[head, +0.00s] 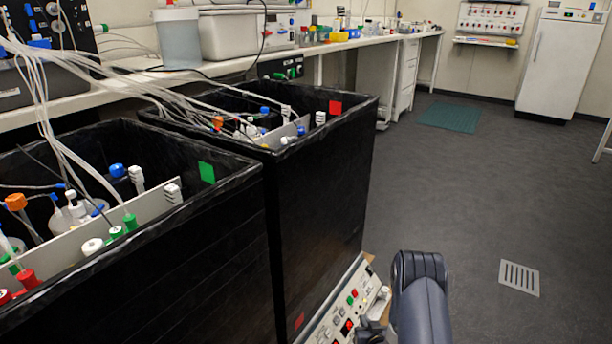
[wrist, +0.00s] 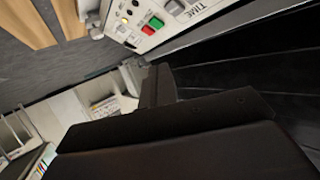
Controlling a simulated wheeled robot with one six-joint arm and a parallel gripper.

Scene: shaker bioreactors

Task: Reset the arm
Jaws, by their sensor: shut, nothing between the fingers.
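My gripper (wrist: 158,84) shows in the wrist view as dark fingers closed together, with nothing between them. In the head view, my blue-grey arm stands at the lower right, in front of the same kind of panel (head: 335,312) at the foot of the far black shaker box (head: 325,190). The gripper's fingers cannot be made out clearly in the head view.
A nearer black shaker box (head: 150,270) holds capped vessels with tubes. A white bench (head: 340,45) runs along the wall behind. A white fridge (head: 565,60), a green mat (head: 450,116) and a floor grate (head: 519,278) lie right of the boxes. The grey floor (head: 470,190) there is mostly clear.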

